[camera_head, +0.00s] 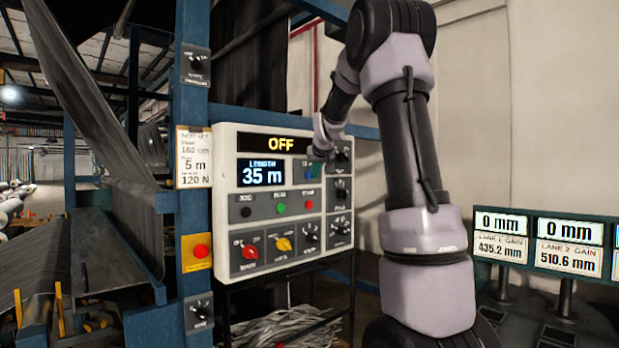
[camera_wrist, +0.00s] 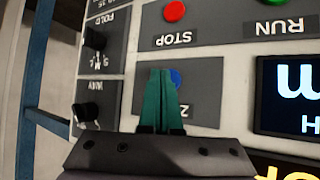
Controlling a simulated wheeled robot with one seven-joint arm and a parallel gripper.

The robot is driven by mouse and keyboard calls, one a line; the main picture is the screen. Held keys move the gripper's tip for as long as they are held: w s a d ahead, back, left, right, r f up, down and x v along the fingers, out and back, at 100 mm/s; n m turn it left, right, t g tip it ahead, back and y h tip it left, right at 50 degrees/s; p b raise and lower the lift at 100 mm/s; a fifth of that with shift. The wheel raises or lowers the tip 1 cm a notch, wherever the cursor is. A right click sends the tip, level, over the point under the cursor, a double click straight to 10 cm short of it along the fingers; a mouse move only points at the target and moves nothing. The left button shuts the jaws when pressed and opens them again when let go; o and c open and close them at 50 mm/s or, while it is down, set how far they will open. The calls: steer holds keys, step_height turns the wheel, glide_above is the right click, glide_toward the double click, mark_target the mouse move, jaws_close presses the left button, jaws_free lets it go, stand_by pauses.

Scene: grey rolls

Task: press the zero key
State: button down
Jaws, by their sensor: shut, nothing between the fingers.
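The zero key is a blue round button (camera_wrist: 176,77) on a dark plate in the wrist view, where the picture is upside down. Its label shows only a first letter like Z; my fingers hide the rest. My gripper (camera_wrist: 162,72) has its green fingers shut together and empty. They overlap the left part of the blue button in this view; I cannot tell whether they touch it. In the head view my gripper (camera_head: 316,170) is in front of the upper right of the white control panel (camera_head: 228,205), by the blue button, which is mostly covered.
The length display (camera_head: 264,173) reads 35 m, and the sign above it reads OFF. The red stop button (camera_wrist: 174,11) is close to the blue one. Knobs (camera_head: 341,190) line the panel's right edge. Lane gauges (camera_head: 502,235) stand at the right.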

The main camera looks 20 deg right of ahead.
steer(key=shift+w+a, duration=0.1)
steer(key=shift+w, duration=0.3)
stand_by(0.4)
stand_by(0.4)
steer(key=shift+s+d, duration=0.25)
steer(key=shift+s, duration=0.55)
steer(key=s, duration=0.1)
steer(key=s+d, duration=0.1)
steer(key=s, duration=0.2)
steer(key=shift+s+d, duration=0.35)
stand_by(0.4)
